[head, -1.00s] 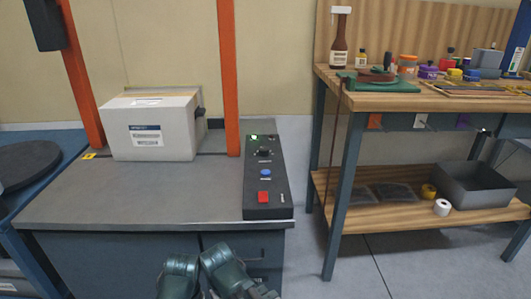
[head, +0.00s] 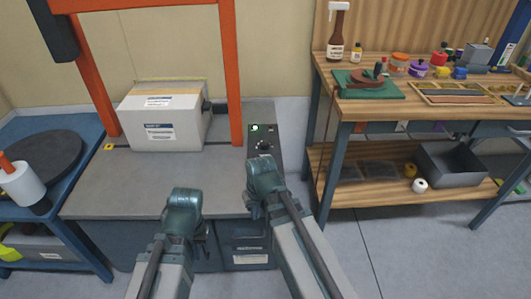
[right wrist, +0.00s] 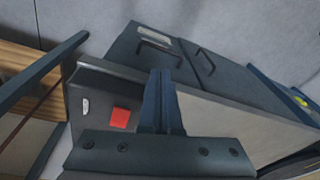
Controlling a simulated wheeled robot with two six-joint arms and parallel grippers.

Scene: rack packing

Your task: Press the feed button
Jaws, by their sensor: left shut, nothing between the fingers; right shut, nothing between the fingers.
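The black control panel (head: 263,138) is on the right edge of the grey bench, with a lit green lamp (head: 254,128) and a black knob (head: 264,146). My right arm covers its near part in the head view. The right wrist view shows a square red button (right wrist: 121,118) and a small white tag (right wrist: 86,106) on the panel. The blue button is hidden now, and the labels are too small to read. My right gripper (right wrist: 164,82) is shut and empty over the panel. My left gripper (head: 201,233) is shut and empty by the bench's front edge, its fingers barely visible.
A white labelled box (head: 162,118) sits on the grey bench (head: 120,185) under an orange frame (head: 231,70). A wooden workbench (head: 330,100) with bottles and tools stands to the right. A blue cart (head: 95,165) stands left. Floor between the benches is clear.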

